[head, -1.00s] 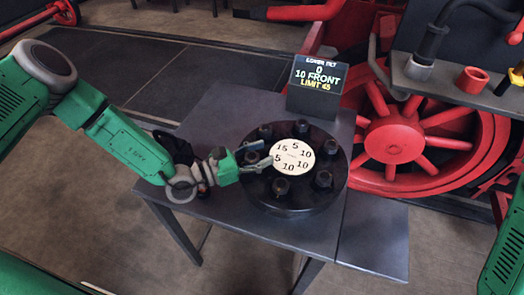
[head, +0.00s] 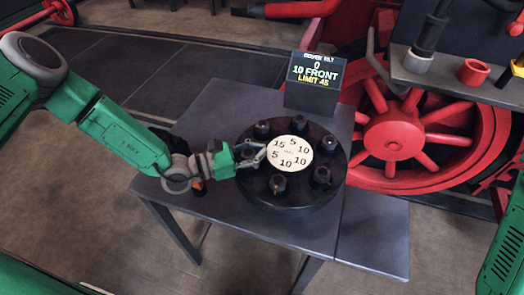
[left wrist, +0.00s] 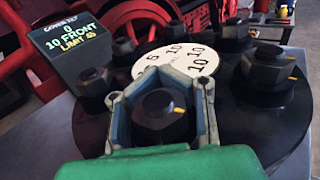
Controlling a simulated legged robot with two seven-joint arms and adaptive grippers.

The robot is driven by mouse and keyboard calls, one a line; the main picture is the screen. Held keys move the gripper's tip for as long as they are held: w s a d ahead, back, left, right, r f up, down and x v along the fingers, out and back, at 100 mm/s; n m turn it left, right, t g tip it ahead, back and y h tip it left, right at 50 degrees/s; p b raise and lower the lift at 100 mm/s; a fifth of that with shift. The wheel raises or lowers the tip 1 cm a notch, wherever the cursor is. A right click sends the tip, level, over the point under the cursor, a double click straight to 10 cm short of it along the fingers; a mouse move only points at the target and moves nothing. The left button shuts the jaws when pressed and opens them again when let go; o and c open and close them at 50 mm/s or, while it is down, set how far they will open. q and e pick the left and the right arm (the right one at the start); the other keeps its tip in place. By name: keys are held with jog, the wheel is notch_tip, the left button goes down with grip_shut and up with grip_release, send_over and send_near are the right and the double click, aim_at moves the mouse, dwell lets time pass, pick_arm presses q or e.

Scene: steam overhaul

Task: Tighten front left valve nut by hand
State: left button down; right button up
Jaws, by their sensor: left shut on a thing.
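A round black valve cover (head: 305,198) lies on the grey table, with several dark nuts standing around its rim and a pale numbered disc (head: 290,154) in its middle. My left gripper (head: 254,155) reaches in from the left and is shut on the nut at the cover's left side. In the left wrist view this nut (left wrist: 160,105) sits upright between the two fingers of the left gripper (left wrist: 160,90). The front nut (head: 278,184) and front right nut (head: 322,175) stand free. Part of my right arm shows at the right edge; its gripper is not in view.
A black display (head: 314,80) stands on the table's back edge and reads 0, 10 FRONT, LIMIT 45. A red spoked wheel (head: 392,138) stands behind. A grey shelf (head: 445,85) at upper right holds a red cup (head: 473,72). The table (head: 215,115) is bare behind my left gripper.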

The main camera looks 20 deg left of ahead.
pick_arm(q)
jog(key=shift+s+f+m+g+h+b, duration=0.2)
jog(key=shift+m+g+h+b, duration=0.35)
jog(key=shift+g+b, duration=0.2)
jog(key=shift+r+m+g, duration=0.1)
jog(key=shift+m+g, duration=0.15)
jog(key=shift+g, duration=0.1)
